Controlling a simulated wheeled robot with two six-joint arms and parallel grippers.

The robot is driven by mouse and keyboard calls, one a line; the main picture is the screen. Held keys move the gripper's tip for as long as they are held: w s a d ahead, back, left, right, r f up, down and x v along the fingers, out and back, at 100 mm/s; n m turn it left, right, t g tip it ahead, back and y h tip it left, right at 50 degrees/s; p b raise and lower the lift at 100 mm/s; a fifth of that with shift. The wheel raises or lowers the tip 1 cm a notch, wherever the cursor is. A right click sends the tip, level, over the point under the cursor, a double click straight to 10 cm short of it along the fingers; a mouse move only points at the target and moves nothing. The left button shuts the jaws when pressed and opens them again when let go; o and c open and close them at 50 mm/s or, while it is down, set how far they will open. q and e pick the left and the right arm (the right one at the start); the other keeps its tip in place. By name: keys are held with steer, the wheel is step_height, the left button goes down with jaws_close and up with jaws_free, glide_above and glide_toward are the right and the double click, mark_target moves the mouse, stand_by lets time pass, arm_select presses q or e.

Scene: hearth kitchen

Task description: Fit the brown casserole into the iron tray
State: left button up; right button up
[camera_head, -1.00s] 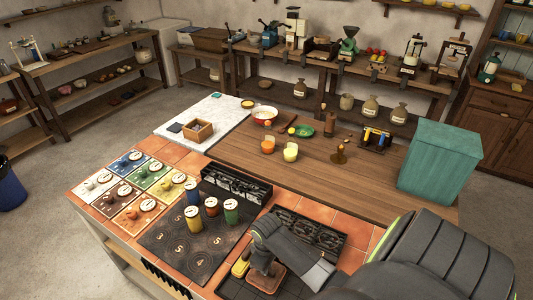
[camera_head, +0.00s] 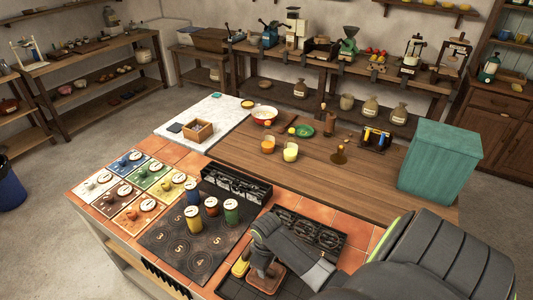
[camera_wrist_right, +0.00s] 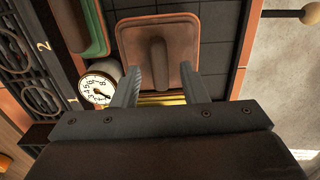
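The brown casserole (camera_head: 266,283), squarish with a raised bar handle on its lid, stands on a dark tiled surface at the bottom of the head view. In the right wrist view the casserole (camera_wrist_right: 157,25) is directly in front of the fingers. My right gripper (camera_wrist_right: 161,88) is open, its two fingers apart on either side of the handle; I cannot tell whether they touch the lid. My left gripper is not in view. A black walled iron tray (camera_head: 237,188) with ornate sides lies behind the pots. Another black iron piece (camera_head: 312,232) lies right of my gripper; which one is meant is unclear.
A yellow dish (camera_head: 240,268) is close beside the casserole. Several coloured pots with dials (camera_head: 211,208) stand on the numbered hob (camera_head: 180,240). A teal bin (camera_head: 440,165) stands at the right of the wooden counter (camera_head: 235,148). Cups stand further back.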

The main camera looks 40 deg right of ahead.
step_height(320, 180, up, 12)
steer(key=b, duration=0.2)
steer(key=shift+f, duration=0.2)
steer(key=shift+s+a+f, duration=0.1)
stand_by(0.5)
